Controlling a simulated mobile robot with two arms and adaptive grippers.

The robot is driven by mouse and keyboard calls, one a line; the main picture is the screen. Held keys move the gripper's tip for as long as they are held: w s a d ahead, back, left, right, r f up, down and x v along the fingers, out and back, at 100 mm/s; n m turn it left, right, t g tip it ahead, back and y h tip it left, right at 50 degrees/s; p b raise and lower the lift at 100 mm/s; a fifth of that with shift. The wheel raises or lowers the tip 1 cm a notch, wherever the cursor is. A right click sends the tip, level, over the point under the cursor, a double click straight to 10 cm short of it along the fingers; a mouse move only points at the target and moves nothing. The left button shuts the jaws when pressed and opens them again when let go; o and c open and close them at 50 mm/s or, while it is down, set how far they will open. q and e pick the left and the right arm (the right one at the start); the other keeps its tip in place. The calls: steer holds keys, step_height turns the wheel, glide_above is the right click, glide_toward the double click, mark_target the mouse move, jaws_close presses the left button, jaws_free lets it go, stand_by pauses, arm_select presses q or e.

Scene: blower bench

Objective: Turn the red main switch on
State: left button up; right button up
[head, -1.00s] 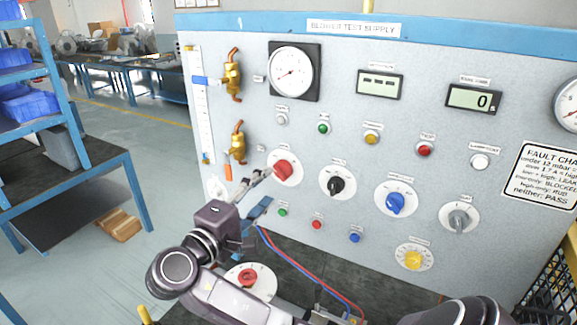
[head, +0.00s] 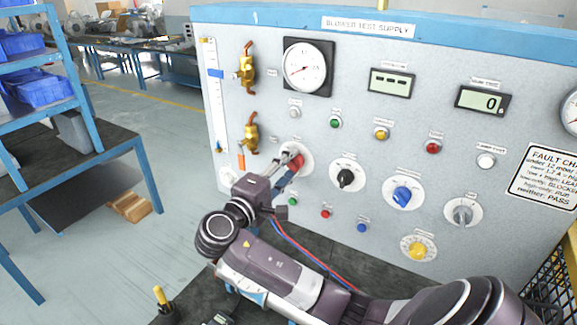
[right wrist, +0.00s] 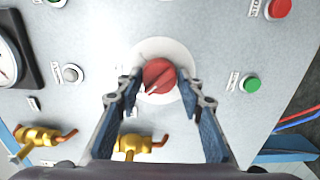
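The red main switch (head: 296,161) is a round red knob on a white disc, at the left of the panel's knob row. In the right wrist view the red knob (right wrist: 159,76) sits between the fingertips, its pointer line slanting toward the picture's lower left. My right gripper (head: 289,160) is at the knob, its fingers partly covering it. In the right wrist view the right gripper (right wrist: 161,78) is open, with one finger on each side of the knob and narrow gaps showing. I cannot tell whether a fingertip touches it. My left gripper is not in view.
The panel (head: 270,120) also holds black (head: 346,177), blue (head: 402,196), grey (head: 462,212) and yellow (head: 418,249) knobs. Small buttons lie close below the red switch. Brass valves (head: 250,132) stick out at its left. Red and blue cables (head: 300,250) run below.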

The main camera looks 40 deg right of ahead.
steer(key=c, duration=0.6)
steer(key=shift+f+m+b, duration=0.2)
steer(key=shift+m+b, duration=0.2)
steer(key=shift+b, duration=0.4)
steer(key=shift+c, duration=0.2)
steer(key=shift+m+b, duration=8.6)
steer(key=shift+b, duration=3.7)
steer(key=o, duration=1.2)
steer(key=shift+r, duration=0.15)
steer(key=shift+c, duration=0.2)
